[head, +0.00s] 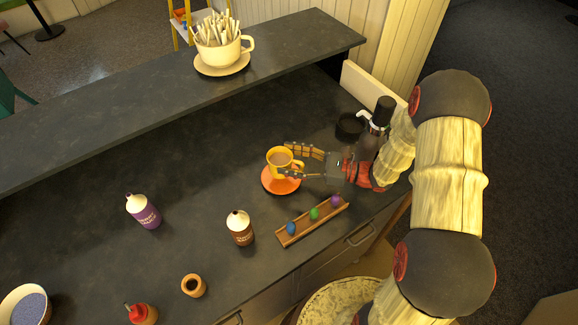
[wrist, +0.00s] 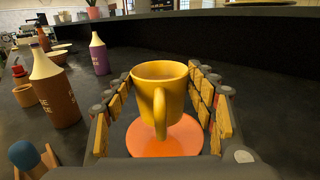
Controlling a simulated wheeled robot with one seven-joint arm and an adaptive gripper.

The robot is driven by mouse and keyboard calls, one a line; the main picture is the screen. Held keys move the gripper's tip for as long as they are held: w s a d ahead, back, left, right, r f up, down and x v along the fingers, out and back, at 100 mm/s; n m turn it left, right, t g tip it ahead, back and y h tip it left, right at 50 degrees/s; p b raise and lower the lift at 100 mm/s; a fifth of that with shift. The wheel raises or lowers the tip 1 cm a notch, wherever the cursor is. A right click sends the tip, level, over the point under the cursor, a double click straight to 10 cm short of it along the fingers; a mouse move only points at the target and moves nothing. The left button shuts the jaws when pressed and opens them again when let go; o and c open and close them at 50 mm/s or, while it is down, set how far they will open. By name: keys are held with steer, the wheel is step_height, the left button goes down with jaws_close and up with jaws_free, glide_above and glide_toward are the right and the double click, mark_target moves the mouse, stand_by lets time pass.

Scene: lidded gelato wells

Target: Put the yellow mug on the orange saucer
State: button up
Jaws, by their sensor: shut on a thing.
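The yellow mug (head: 279,165) is upright with brown liquid inside. It also shows in the wrist view (wrist: 147,88), its handle towards the wrist. My gripper (head: 290,160) reaches in from the right and is shut on the mug, a finger on each side. The orange saucer (head: 270,184) lies on the dark counter directly under the mug; it also shows in the wrist view (wrist: 138,148). The mug is over the saucer; I cannot tell whether its base touches it.
A wooden rack (head: 300,233) with coloured balls lies just in front of the saucer. A brown bottle (head: 241,230) and a purple bottle (head: 144,212) stand to the left. A black-topped dispenser (head: 381,113) stands behind my gripper.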

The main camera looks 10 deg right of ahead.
mark_target(290, 166)
steer(key=shift+w+a+f+b, duration=0.1)
steer(key=shift+w+f+b, duration=0.1)
steer(key=shift+f, duration=0.7)
steer(key=shift+w+f+b, duration=0.1)
steer(key=shift+f+b, duration=0.05)
steer(key=shift+f, duration=0.75)
steer(key=shift+s, duration=0.1)
steer(key=shift+f, duration=0.2)
steer(key=o, duration=1.4)
steer(key=shift+r, duration=0.15)
steer(key=v, duration=1.2)
